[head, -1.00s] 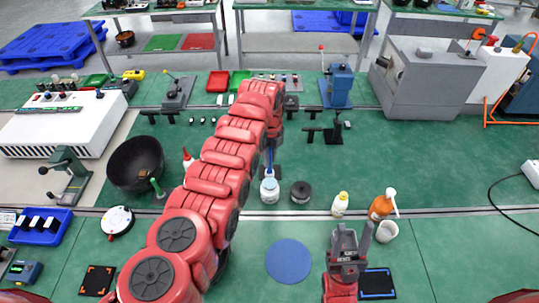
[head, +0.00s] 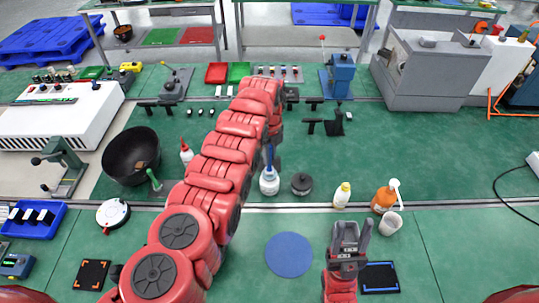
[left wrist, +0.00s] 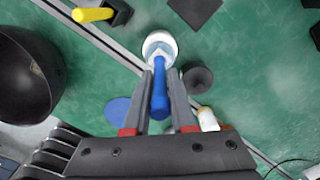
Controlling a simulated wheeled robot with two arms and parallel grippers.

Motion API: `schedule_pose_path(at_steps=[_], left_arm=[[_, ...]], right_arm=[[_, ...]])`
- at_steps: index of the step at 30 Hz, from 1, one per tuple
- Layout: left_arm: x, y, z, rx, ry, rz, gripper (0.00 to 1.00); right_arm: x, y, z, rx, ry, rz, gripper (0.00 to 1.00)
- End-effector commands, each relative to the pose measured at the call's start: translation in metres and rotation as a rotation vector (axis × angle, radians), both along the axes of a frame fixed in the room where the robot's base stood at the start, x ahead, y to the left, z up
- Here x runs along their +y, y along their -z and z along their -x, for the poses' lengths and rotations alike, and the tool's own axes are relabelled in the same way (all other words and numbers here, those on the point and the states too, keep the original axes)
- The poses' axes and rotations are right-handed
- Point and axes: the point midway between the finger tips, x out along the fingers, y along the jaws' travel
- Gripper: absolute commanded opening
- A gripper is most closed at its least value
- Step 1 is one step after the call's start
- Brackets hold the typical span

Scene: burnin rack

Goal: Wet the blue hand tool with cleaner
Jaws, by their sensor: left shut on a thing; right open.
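My left gripper (left wrist: 160,100) is shut on the blue hand tool (left wrist: 160,92), gripping its blue handle. In the head view the tool (head: 270,156) points down at a white bottle (head: 269,184) on the green bench. In the left wrist view the tool's far end overlaps the bottle's round white and pale-blue top (left wrist: 160,46). I cannot tell if they touch. My red left arm hides most of the left gripper in the head view. My right gripper (head: 351,236) is open and empty above the front of the bench.
A dark round jar (head: 302,184) stands just right of the bottle. A white bottle with a yellow cap (head: 342,195), an orange spray bottle (head: 384,198) and a white cup (head: 390,223) stand farther right. A black bowl (head: 132,156) is left. A flat blue disc (head: 289,255) lies in front.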

Motion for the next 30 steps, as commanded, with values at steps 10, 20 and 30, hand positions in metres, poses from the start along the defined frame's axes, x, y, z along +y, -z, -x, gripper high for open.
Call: schedule_pose_path(at_steps=[10, 20, 30], left_arm=[[0.0, 0.003, 0.0, 0.0, 0.0, 0.0, 0.0], [0.0, 0.007, 0.0, 0.0, 0.0, 0.0, 0.0], [0.0, 0.011, 0.0, 0.0, 0.0, 0.0, 0.0]], right_arm=[[0.0, 0.003, 0.0, 0.0, 0.0, 0.0, 0.5], [0.0, 0.007, 0.0, 0.0, 0.0, 0.0, 0.5], [0.0, 0.011, 0.0, 0.0, 0.0, 0.0, 0.5]])
